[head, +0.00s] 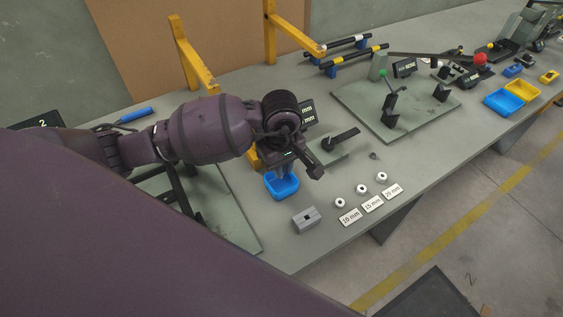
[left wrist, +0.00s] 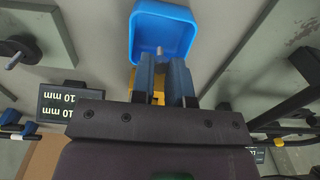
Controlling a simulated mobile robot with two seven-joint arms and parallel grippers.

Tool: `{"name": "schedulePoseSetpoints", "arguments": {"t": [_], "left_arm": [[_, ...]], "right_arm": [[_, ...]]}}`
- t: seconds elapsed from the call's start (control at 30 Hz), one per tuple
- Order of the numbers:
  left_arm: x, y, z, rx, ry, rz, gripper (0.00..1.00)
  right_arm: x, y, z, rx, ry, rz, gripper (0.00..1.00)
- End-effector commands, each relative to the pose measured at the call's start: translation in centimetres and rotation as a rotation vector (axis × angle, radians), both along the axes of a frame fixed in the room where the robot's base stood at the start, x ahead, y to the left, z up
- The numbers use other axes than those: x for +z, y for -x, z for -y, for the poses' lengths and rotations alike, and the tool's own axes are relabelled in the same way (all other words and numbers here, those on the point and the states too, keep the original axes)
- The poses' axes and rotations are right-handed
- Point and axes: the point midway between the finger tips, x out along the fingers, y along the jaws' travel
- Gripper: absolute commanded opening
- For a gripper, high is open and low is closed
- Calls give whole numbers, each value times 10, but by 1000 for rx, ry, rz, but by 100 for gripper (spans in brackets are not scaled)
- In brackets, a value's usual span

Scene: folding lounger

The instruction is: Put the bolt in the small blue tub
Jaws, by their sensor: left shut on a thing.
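The small blue tub (head: 282,188) stands on the bench directly below my left gripper (head: 287,170). In the left wrist view the tub (left wrist: 143,45) lies just beyond the fingertips, its open inside facing the camera. My left gripper (left wrist: 161,64) is shut on the bolt (left wrist: 159,51), whose small grey end shows between the blue fingers against the tub. Most of the bolt is hidden by the fingers, and I cannot tell its exact height above the tub floor. My right gripper is not in view.
A grey block (head: 306,219) and several round washers with size labels, such as the 10 mm label (head: 350,217), lie in front. A small plate with a black clamp (head: 341,139) stands right of the tub. Yellow posts (head: 190,55) rise behind. A larger blue bin (head: 504,102) sits far right.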

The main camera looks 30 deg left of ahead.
Motion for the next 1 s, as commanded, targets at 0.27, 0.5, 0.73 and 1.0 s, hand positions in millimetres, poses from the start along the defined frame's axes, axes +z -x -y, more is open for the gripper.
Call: {"name": "schedulePoseSetpoints", "arguments": {"t": [0.27,0.5,0.73,1.0], "left_arm": [[-6,0,0,0,1,-1,0],[-5,0,0,0,1,-1,17],[-5,0,0,0,1,-1,45],[-3,0,0,0,1,1,45]], "right_arm": [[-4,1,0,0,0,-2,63],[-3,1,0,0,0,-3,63],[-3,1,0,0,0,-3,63],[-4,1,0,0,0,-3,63]]}}
